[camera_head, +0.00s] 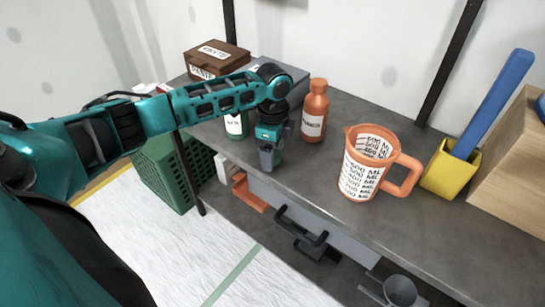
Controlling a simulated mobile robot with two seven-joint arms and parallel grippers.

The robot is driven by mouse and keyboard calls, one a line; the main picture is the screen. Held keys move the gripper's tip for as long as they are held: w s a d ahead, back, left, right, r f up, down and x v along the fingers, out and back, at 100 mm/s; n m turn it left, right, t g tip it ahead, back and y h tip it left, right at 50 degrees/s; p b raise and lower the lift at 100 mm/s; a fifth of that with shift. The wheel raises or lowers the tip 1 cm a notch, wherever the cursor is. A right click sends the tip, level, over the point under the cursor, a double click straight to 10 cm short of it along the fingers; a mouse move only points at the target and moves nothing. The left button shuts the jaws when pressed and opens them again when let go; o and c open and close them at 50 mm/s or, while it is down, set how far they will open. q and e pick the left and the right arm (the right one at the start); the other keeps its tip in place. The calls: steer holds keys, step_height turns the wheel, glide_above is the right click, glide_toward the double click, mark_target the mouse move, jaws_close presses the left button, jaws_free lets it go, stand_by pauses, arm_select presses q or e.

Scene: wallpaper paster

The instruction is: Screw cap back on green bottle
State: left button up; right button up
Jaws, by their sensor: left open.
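The green bottle (236,126) stands upright on the grey worktop, with a white label on its front. My left arm and gripper hide its top and right side, so I cannot see whether a cap is on it or where a cap lies. My left gripper (269,163) points down just to the right of the bottle and nearer the front edge. It is open, and I see nothing held in it. Whether it touches the bottle cannot be told. My right gripper is not in view.
Right of my gripper stand an orange bottle (314,112), an orange measuring jug (362,172) and a yellow holder (447,172) with a blue handle. A brown box (214,60) stands at the back left. A green crate (168,172) is below, left. The worktop's right front is clear.

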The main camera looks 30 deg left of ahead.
arm_select(q)
steer(key=shift+f, duration=0.15)
steer(key=shift+c, duration=0.4)
steer(key=c, duration=1)
steer(key=shift+c, duration=0.2)
step_height(320, 180, up, 20)
steer(key=p, duration=0.2)
